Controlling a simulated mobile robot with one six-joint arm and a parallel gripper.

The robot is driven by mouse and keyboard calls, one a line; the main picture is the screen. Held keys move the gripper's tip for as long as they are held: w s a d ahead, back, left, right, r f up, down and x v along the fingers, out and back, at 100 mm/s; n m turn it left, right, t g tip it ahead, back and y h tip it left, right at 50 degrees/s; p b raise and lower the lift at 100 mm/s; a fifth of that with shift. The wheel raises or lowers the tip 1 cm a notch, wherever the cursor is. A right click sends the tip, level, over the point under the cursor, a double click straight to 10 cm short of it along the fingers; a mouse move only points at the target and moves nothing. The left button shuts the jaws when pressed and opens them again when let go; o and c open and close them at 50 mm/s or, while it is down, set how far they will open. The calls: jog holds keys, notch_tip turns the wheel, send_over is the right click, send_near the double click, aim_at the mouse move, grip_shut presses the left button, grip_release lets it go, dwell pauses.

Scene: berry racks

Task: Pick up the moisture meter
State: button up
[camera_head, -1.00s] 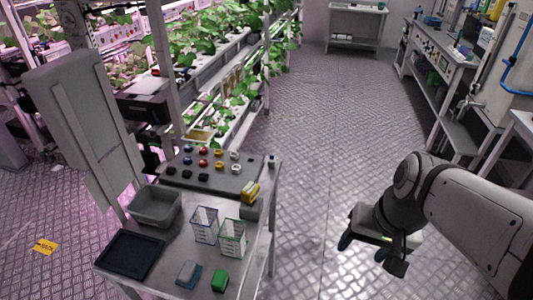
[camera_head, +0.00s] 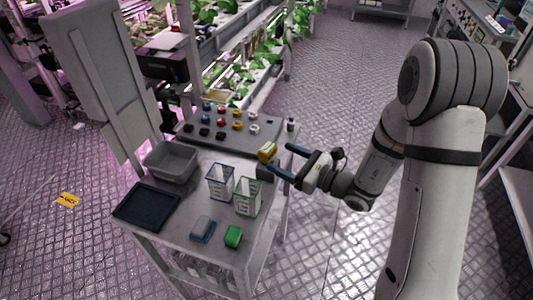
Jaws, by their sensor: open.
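A yellow device, which looks like the moisture meter (camera_head: 267,152), sits in a dark grey holder (camera_head: 264,172) at the right edge of the cart top. My gripper (camera_head: 281,158) is just right of it, with its dark blue fingers spread apart and pointing left toward it. The lower finger overlaps the holder in the picture; I cannot tell whether it touches. Nothing is between the fingers.
On the cart stand a grey bin (camera_head: 171,162), a dark tray (camera_head: 146,205), two clear baskets (camera_head: 247,195), a blue-grey block (camera_head: 203,229) and a green block (camera_head: 233,237). A panel with coloured knobs (camera_head: 219,127) lies behind. Open floor is on the right.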

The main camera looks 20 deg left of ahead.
aim_at(262, 147)
jog(key=p+x, duration=0.2)
jog(key=x, duration=0.6)
jog(key=shift+d+r, duration=0.1)
jog(key=c, duration=1.2)
jog(key=shift+r, duration=0.1)
